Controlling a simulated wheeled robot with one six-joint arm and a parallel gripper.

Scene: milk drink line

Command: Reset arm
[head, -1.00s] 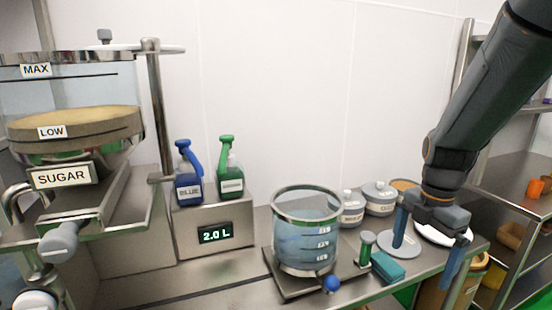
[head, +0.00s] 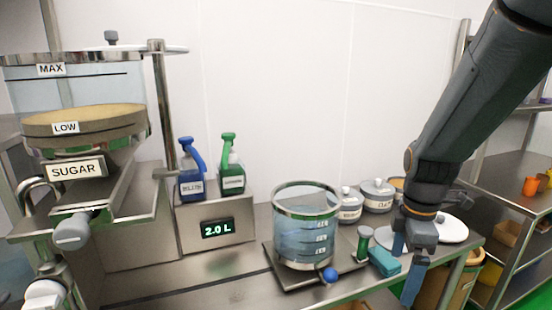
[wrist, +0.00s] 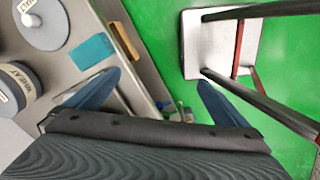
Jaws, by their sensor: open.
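My gripper (head: 405,267) hangs at the right end of the steel counter in the head view, its blue fingers pointing down. In the wrist view its two blue fingers (wrist: 160,92) are wide apart with nothing between them. Below them show the counter's edge and the green floor. My arm comes down from the upper right.
A clear measuring vessel (head: 306,228) stands on the counter, with a teal sponge (head: 385,261) to its right. Lidded jars (head: 376,194) stand behind. A sugar hopper (head: 80,125) is at left. A stool (wrist: 225,45) stands on the floor.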

